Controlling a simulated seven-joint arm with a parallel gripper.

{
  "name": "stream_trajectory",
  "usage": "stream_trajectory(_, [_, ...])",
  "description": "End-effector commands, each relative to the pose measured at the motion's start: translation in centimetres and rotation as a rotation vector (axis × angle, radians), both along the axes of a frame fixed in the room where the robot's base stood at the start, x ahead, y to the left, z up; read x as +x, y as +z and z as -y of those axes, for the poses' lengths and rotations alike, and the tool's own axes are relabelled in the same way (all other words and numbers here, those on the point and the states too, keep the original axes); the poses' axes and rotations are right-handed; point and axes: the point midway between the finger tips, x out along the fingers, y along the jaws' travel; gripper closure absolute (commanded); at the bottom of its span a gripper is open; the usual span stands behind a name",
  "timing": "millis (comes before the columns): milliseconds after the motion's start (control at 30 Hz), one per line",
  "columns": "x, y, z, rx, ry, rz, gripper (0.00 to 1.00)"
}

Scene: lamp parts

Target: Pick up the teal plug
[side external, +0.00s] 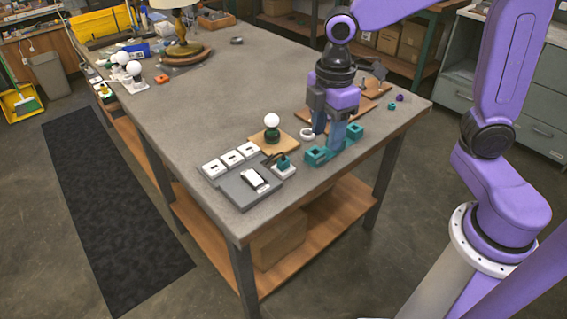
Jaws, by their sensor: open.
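The teal plug (283,161) stands upright in a white socket block at the near part of the bench, with a dark cord at its top. My gripper (329,137) points down to the right of the plug, apart from it. Its fingers are open, low over a teal holder (318,155) on the bench top. The fingers partly hide the holder, and I cannot tell whether they touch it.
A grey switch box (236,188) and several white socket blocks (232,158) sit left of the plug. A bulb (271,120) stands on a wooden board behind it. A white ring (306,134) lies near my fingers.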

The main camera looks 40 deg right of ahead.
Motion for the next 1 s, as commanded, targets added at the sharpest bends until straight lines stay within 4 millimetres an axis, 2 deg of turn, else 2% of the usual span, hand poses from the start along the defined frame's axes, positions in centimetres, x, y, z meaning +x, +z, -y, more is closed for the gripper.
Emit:
stream_trajectory(33, [1.9,-0.2,-0.1,-0.004,0.015,-0.003,0.52])
stream_trajectory(200, [7.8,-0.8,0.2,-0.007,0.094,-0.005,0.52])
stream_trajectory(300, [10.8,-1.3,0.8,-0.010,0.138,-0.008,0.52])
stream_trajectory(433, [13.8,-2.0,1.8,-0.011,0.184,-0.009,0.52])
stream_trajectory(600, [15.7,-2.4,2.7,-0.011,0.217,-0.010,0.52])
stream_trajectory(733, [16.0,-3.3,2.8,-0.011,0.225,-0.012,0.52])
stream_trajectory(1000, [15.9,-8.1,2.9,-0.012,0.223,-0.015,0.52])
